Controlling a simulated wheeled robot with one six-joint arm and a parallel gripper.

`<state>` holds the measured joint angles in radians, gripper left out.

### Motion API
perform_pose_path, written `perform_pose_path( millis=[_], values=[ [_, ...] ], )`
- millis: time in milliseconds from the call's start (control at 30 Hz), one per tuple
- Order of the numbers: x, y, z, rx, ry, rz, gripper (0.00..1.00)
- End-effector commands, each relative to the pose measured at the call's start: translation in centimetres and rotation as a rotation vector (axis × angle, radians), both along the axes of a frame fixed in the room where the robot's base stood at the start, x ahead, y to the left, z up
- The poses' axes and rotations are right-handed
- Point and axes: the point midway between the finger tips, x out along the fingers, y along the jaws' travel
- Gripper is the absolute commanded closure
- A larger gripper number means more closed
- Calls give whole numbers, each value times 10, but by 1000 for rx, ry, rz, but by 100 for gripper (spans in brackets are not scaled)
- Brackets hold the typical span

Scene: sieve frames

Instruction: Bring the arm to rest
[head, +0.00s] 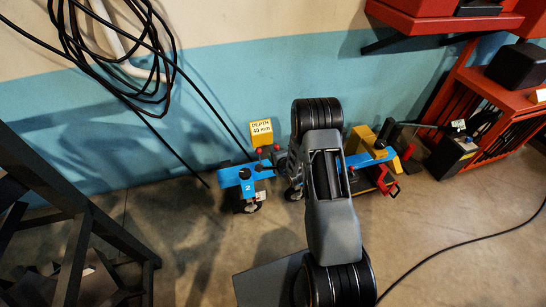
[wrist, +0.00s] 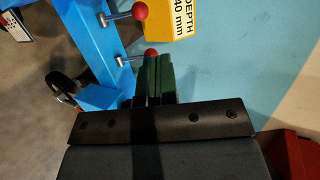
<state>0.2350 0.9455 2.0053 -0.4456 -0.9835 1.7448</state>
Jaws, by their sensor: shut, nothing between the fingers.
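My gripper (wrist: 154,62) shows in the wrist view as two dark green fingers, closed together with nothing between them. Its tips are close to a red ball knob (wrist: 150,53) in that picture; I cannot tell whether they touch. My own grey arm (head: 333,225) reaches forward through the middle of the head view and hides the gripper there.
A blue frame (head: 238,175) on wheels stands by the wall, partly behind my arm. A yellow block (head: 261,132) marked "DEPTH 40 mm" is above it. Black cable coils (head: 110,50) hang at left. A red shelf unit (head: 490,100) stands at right. Front right floor is mostly clear.

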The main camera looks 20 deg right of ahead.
Motion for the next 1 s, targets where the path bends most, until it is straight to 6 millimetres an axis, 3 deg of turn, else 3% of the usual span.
perform_pose_path(
  millis=[367,467,567,733,867,1000],
  values=[
    [0,0,1,-2,1,0,100],
    [3,0,18,-41,6,7,100],
    [5,-1,59,-145,32,26,100],
    [-6,0,172,-450,136,110,100],
    [-36,5,260,-678,249,218,100],
    [-86,16,346,-871,367,380,100]
  ],
)
